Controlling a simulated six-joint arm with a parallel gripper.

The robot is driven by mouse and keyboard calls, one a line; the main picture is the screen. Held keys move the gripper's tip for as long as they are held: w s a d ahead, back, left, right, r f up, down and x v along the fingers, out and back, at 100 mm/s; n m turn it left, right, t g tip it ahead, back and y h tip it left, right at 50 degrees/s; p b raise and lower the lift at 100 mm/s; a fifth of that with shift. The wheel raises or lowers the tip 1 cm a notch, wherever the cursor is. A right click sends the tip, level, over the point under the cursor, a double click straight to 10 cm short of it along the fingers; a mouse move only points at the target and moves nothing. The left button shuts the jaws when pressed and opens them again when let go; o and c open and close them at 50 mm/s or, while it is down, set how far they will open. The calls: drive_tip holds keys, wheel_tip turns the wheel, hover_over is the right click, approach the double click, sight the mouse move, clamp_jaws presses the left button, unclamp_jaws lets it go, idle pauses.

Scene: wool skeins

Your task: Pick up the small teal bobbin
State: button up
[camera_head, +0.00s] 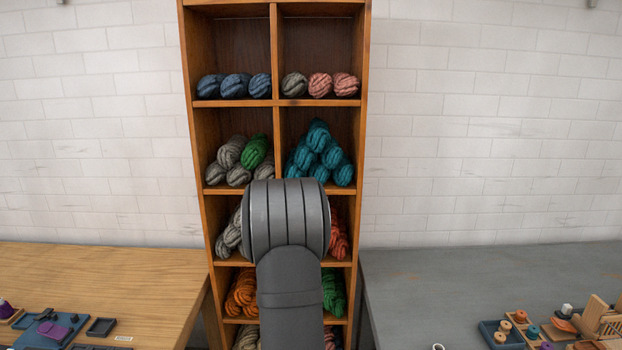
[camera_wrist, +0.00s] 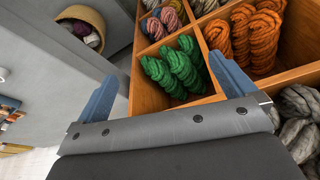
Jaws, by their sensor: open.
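In the head view a small teal piece (camera_head: 533,331), which looks like the bobbin, is at the lower right by a dark blue tray (camera_head: 488,330) on the grey table. In the head view my arm hides the gripper. No bobbin shows in the wrist view.
A wooden shelf (camera_head: 275,103) of wool skeins stands ahead, partly behind my arm. The grey table (camera_head: 440,280) is right, its near left part mostly clear. A wooden table (camera_head: 120,275) with small trays is left. Several peach spools (camera_head: 505,326) and a wooden rack (camera_head: 595,315) sit right.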

idle(0.3)
drive_tip(key=c, duration=1)
drive_tip(key=w+d+r+m+h, duration=0.1)
drive_tip(key=w+d+m, duration=0.1)
drive_tip(key=d, duration=1.5)
drive_tip(key=w+d+r+m, duration=0.2)
drive_tip(key=d, duration=1.5)
drive_tip(key=m+h, duration=0.2)
drive_tip(key=m, duration=0.1)
hover_over(534, 328)
drive_tip(key=s+a, duration=0.2)
drive_tip(key=a, duration=0.1)
drive_tip(key=f, duration=0.7)
drive_tip(key=shift+w+d+f, duration=0.1)
drive_tip(key=shift+d+f, duration=0.1)
drive_tip(key=shift+f, duration=0.2)
drive_tip(key=shift+x, duration=3.15)
